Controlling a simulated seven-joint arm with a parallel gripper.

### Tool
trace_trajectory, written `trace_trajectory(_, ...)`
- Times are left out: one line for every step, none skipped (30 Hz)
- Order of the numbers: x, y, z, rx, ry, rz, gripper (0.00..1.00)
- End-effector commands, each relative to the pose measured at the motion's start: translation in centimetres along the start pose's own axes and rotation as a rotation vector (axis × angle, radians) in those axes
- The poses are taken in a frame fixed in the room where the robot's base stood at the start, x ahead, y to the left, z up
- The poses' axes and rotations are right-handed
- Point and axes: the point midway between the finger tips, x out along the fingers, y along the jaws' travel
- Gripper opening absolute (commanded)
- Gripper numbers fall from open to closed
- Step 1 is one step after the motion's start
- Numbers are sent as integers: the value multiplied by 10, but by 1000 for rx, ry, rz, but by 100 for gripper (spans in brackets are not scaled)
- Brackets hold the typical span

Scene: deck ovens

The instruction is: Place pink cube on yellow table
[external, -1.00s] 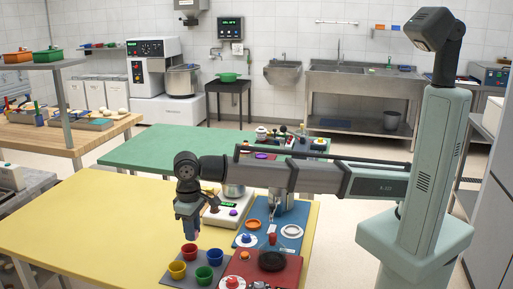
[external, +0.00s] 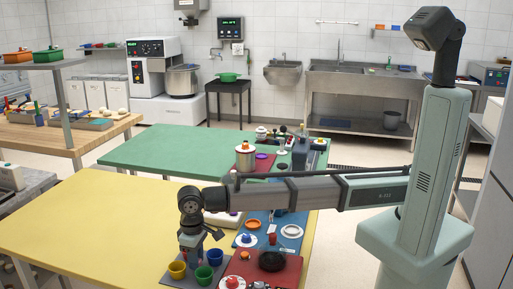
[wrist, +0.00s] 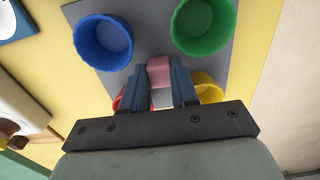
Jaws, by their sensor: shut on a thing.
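The pink cube (wrist: 159,71) shows in the wrist view between my fingertips. My gripper (wrist: 168,80) is shut on it, pointing down over the grey mat (wrist: 143,34) among the coloured cups. In the external view my gripper (external: 190,250) is low over the mat, and the cube cannot be made out there. The yellow table (external: 90,225) spreads wide and bare to the left of my gripper. I cannot tell whether the cube touches the mat.
The blue cup (wrist: 103,42), green cup (wrist: 203,25), yellow cup (wrist: 208,88) and partly hidden red cup (wrist: 119,98) surround my gripper closely. A red board (external: 285,279) with a dark pan and a blue board (external: 255,239) with plates lie to the right.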

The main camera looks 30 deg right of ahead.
Motion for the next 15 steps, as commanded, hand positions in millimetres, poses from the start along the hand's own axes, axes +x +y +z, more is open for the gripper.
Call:
trace_trajectory(6,0,0,0,-1,0,0)
trace_trajectory(7,0,0,0,-1,0,0)
trace_trajectory(8,0,0,0,0,0,0)
trace_trajectory(8,0,0,0,0,0,0)
trace_trajectory(7,0,0,0,0,0,0)
trace_trajectory(7,0,0,0,0,0,0)
trace_trajectory(7,0,0,0,0,0,0)
trace_trajectory(7,0,0,0,0,0,0)
trace_trajectory(7,0,0,0,0,0,0)
trace_trajectory(7,0,0,0,0,0,0)
trace_trajectory(8,0,0,0,0,0,0)
trace_trajectory(9,0,0,0,0,0,0)
trace_trajectory(10,0,0,0,0,0,0)
trace_trajectory(10,0,0,0,0,0,0)
trace_trajectory(10,0,0,0,0,0,32)
